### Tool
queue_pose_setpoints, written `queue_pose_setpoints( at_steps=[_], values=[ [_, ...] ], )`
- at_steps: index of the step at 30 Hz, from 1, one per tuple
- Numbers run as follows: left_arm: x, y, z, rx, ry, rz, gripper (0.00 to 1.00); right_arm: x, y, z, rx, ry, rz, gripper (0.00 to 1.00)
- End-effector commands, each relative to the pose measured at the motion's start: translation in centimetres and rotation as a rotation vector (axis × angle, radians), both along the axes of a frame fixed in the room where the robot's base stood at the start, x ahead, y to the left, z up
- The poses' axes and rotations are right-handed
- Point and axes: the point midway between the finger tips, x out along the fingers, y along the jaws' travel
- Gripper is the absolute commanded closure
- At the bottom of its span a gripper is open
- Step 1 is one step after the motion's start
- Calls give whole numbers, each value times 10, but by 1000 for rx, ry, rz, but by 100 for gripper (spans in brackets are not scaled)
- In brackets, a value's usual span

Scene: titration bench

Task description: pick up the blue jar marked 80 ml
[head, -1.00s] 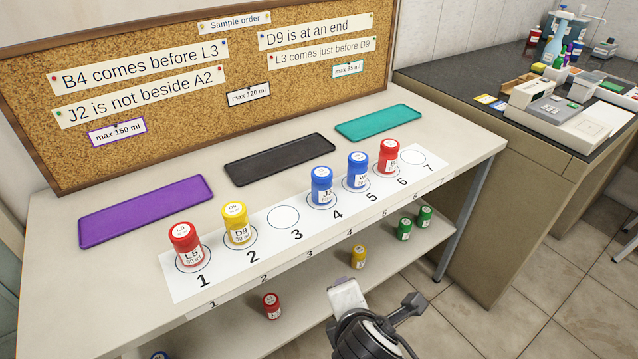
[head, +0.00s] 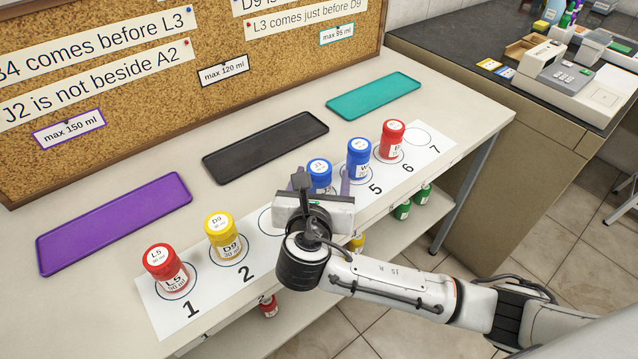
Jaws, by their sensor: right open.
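Two blue jars stand on the numbered white strip. One blue jar (head: 319,172), its lid label seeming to start with J, is at place 4. The other blue jar (head: 359,158) is at place 5. Their volume marks are too small to read, so I cannot tell which is marked 80 ml. My right gripper (head: 322,180) is open, with one finger on each side of the place 4 jar in the picture. Its body hides that jar's lower part. I cannot tell if it touches the jar. My left gripper is out of view.
Red jar L5 (head: 166,268) and yellow jar D9 (head: 222,236) stand at places 1 and 2. Another red jar (head: 391,140) stands at place 6. Place 7 is empty. Purple (head: 115,222), black (head: 265,145) and teal (head: 373,96) trays lie empty behind. More jars stand on the lower shelf.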

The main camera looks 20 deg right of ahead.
Motion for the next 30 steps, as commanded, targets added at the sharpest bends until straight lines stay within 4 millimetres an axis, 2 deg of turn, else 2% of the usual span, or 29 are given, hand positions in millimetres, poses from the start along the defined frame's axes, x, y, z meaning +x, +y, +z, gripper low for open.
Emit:
queue_pose_setpoints(
  at_steps=[7,17,25,30],
  values=[
    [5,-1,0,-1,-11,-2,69,32,-10,-15,0,-2,-1,40],
    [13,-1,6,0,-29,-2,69,38,-13,-17,3,0,1,40],
    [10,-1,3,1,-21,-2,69,38,-13,-17,2,0,0,85],
    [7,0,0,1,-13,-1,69,38,-13,-17,2,-1,1,86]
  ],
)
